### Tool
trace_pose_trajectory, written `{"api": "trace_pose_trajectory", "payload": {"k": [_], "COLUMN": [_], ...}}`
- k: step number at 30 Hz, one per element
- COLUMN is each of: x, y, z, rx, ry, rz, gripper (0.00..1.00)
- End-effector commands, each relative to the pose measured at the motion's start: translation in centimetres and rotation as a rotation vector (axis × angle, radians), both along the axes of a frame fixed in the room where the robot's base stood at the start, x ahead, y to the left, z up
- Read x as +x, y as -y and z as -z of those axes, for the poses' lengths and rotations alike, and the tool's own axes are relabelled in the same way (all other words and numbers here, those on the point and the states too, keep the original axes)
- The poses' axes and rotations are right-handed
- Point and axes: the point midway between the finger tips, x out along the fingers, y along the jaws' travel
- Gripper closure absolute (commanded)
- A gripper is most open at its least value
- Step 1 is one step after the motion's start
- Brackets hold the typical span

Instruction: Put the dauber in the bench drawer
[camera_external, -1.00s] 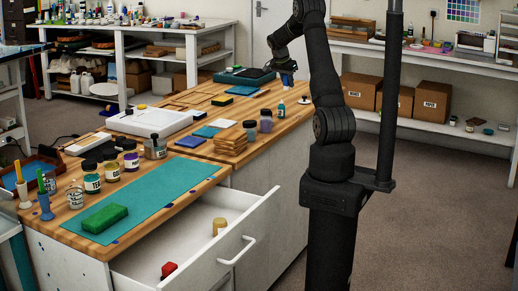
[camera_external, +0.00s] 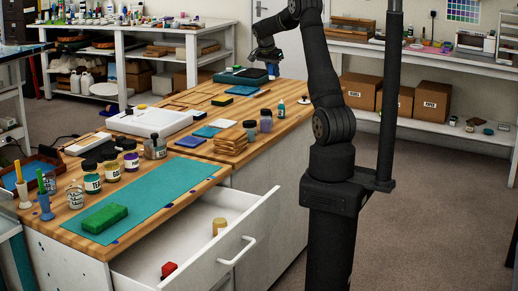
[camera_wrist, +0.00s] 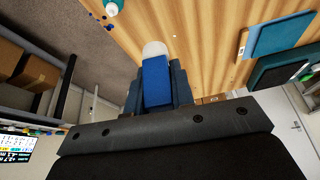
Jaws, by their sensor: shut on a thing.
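My gripper (camera_external: 272,72) is over the far end of the wooden bench, next to a dark green case. In the wrist view my gripper (camera_wrist: 158,92) is shut on a blue piece with a rounded white end, which looks like the dauber (camera_wrist: 155,80). The white end points away from my gripper, with the bench top behind it. In the external view the dauber (camera_external: 273,70) is small and partly hidden by my gripper. The bench drawer (camera_external: 225,255) is pulled open at the near end of the bench. It holds a tan cylinder (camera_external: 219,226) and a red piece (camera_external: 169,269).
A green block (camera_external: 105,218) lies on the teal mat (camera_external: 160,192) above the drawer. Jars (camera_external: 110,170), stacked wooden tiles (camera_external: 230,142), bottles (camera_external: 266,121) and a white tray device (camera_external: 150,121) stand on the bench. The drawer has free floor room.

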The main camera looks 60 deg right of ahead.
Motion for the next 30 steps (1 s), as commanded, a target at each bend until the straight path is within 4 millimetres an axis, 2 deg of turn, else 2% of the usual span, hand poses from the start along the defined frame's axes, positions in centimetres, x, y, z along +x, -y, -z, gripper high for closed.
{"api": "trace_pose_trajectory", "payload": {"k": [6,15,22,30], "x": [5.3,10.8,13.0,13.1], "y": [-7.8,-20.6,-30.9,-43.1], "z": [0.1,0.3,0.4,0.4], "rx": [0.000,-0.001,-0.001,-0.001], "ry": [0.000,-0.002,-0.001,0.000], "rz": [-0.050,-0.111,-0.160,-0.217], "gripper": [1.00,1.00,1.00,1.00]}}
